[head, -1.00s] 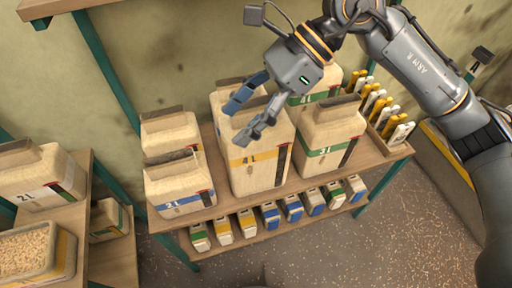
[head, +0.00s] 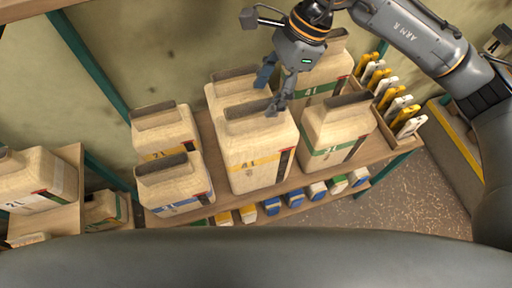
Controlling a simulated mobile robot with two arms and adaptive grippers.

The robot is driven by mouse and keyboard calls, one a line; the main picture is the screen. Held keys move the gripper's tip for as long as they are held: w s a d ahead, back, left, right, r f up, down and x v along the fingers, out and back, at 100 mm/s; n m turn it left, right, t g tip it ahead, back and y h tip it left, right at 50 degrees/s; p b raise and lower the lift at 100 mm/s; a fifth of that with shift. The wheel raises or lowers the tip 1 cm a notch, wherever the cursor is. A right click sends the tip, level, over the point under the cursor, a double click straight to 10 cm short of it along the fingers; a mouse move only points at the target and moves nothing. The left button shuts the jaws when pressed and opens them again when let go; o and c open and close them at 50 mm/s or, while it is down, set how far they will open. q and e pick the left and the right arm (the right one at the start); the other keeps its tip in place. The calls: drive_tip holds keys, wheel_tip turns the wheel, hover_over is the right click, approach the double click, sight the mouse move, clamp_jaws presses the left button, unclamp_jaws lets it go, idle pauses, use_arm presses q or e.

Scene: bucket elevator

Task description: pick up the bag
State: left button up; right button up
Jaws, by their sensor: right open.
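Several beige bags with dark top strips stand on a wooden shelf; which one is meant is not clear. A yellow-striped 4L bag (head: 258,160) stands front middle, with another bag (head: 225,88) behind it. A green-striped bag (head: 335,132) is to its right, and a green 4L bag (head: 325,72) is behind. A blue-striped bag (head: 172,183) and a yellow-striped bag (head: 160,130) are at left. My right gripper (head: 270,92) is open, pointing down at the top of the front yellow-striped 4L bag; I cannot tell whether it touches. My left gripper is out of view.
A tray of yellow and white upright items (head: 385,92) fills the shelf's right end. Small packs (head: 293,200) line the lower shelf. Another shelf at left holds a 2L bag (head: 40,180). Green posts (head: 95,68) stand behind. My own grey part covers the bottom.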

sight(259, 107)
drive_tip(key=shift+a+f, duration=0.2)
drive_tip(key=shift+f, duration=0.3)
drive_tip(key=shift+a+f, duration=0.1)
drive_tip(key=shift+f, duration=0.15)
drive_tip(key=p+x, duration=0.2)
drive_tip(key=shift+a+f, duration=0.15)
drive_tip(key=shift+f, duration=0.1)
drive_tip(key=shift+p+x, duration=0.5)
drive_tip(key=shift+x, duration=0.65)
drive_tip(key=shift+f, duration=0.2)
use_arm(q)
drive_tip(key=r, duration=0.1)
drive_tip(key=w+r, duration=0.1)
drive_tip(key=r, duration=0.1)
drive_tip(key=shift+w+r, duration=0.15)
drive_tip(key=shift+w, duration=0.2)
use_arm(e)
clamp_jaws()
